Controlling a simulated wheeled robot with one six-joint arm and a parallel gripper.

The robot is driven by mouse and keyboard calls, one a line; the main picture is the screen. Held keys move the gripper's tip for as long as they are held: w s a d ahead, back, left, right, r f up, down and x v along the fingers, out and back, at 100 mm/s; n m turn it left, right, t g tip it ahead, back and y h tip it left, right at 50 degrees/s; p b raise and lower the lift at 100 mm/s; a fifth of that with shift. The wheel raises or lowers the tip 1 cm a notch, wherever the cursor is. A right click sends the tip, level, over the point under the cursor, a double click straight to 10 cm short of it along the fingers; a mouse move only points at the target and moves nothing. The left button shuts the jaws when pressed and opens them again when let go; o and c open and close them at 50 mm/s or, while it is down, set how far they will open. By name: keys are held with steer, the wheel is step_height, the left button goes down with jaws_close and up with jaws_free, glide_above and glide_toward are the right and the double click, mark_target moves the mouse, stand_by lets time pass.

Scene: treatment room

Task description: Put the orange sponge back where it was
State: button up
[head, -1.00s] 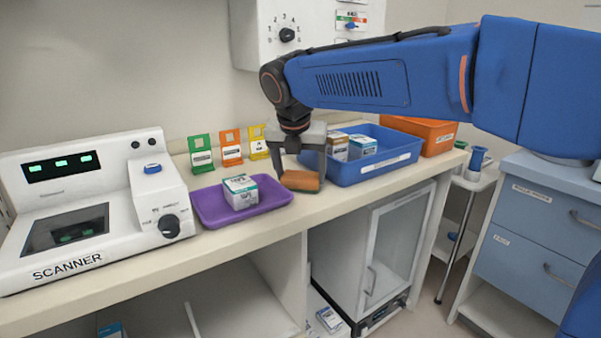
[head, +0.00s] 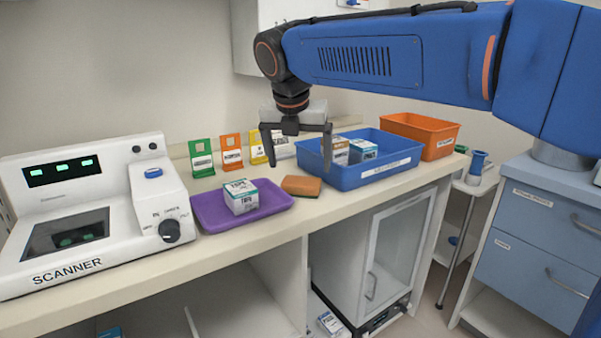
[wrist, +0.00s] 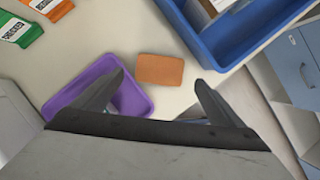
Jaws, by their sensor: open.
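The orange sponge (head: 301,186) lies flat on the counter, between the purple tray (head: 275,205) and the blue bin (head: 345,182). It also shows in the wrist view (wrist: 160,69), apart from the tray and the bin. My gripper (head: 297,160) is open and empty above the counter, over the sponge and clear of it. In the wrist view my two fingers (wrist: 160,85) stand wide apart, with the sponge ahead of the gap between them. A white and green box (head: 241,197) sits in the purple tray.
A white scanner (head: 95,215) stands at the left. Green, orange and yellow label stands (head: 231,153) line the wall. The blue bin holds small boxes, and an orange bin (head: 425,137) is behind it. A blue drawer cabinet (head: 545,225) stands at the right.

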steer(key=v, duration=0.6)
steer(key=s+d+f+m, duration=0.3)
steer(key=d+f+m, duration=0.15)
steer(key=d, duration=0.25)
steer(key=s+d+f+m, duration=0.3)
steer(key=d+m, duration=0.3)
steer(key=d, duration=0.1)
steer(key=s+d+f+m, duration=0.3)
steer(key=s+d+m, duration=0.1)
steer(key=d+m, duration=0.25)
steer(key=s+d+f+m, duration=0.5)
steer(key=s+f+m, duration=0.2)
steer(key=f+m, duration=0.1)
steer(key=s+d+f+m, duration=0.5)
steer(key=s+f+m, duration=0.3)
steer(key=f, duration=0.1)
steer(key=shift+f+m+y, duration=0.2)
steer(key=shift+m+y, duration=0.2)
steer(key=shift+d, duration=0.1)
